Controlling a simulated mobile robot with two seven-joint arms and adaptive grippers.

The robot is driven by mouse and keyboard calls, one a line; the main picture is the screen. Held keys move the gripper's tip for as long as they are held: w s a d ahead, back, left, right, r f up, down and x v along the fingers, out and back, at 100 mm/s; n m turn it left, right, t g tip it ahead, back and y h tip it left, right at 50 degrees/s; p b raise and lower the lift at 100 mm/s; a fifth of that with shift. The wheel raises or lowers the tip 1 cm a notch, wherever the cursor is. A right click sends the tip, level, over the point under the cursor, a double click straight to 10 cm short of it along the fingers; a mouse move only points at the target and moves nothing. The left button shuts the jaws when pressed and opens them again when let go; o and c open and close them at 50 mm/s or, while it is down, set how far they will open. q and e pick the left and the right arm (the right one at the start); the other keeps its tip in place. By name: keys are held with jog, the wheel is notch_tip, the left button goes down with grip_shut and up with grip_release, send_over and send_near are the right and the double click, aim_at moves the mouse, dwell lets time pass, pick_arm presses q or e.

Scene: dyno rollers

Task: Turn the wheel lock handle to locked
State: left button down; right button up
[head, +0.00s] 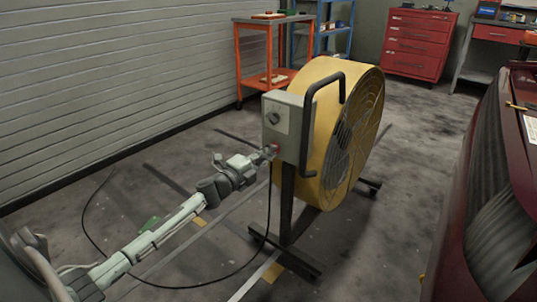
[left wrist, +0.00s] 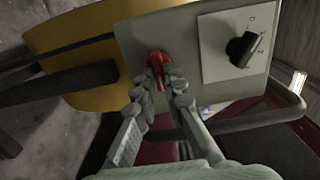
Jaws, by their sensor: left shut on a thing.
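A yellow drum fan (head: 312,105) stands on a dark wheeled base, with a grey control box (head: 296,113) on its near side. A small red handle (left wrist: 156,58) sits low on the box face; in the head view it is mostly hidden behind my gripper. I take it to be the wheel lock handle. My left gripper (head: 269,152) reaches in from the lower left. In the left wrist view its fingers (left wrist: 165,82) are closed around the lower part of the red handle. No lock markings are readable. My right gripper is not in view.
A black knob (left wrist: 241,49) is on a white plate beside the handle. A black tube handle (head: 307,125) juts from the fan. A black cable (head: 106,248) loops on the floor. A red car (head: 490,190) stands at right; an orange cart (head: 240,57) is behind.

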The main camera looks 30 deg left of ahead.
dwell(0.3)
pick_arm(q)
jog(key=c, duration=1.6)
grip_release()
jog(key=s, duration=1.2)
jog(key=shift+a, duration=0.45)
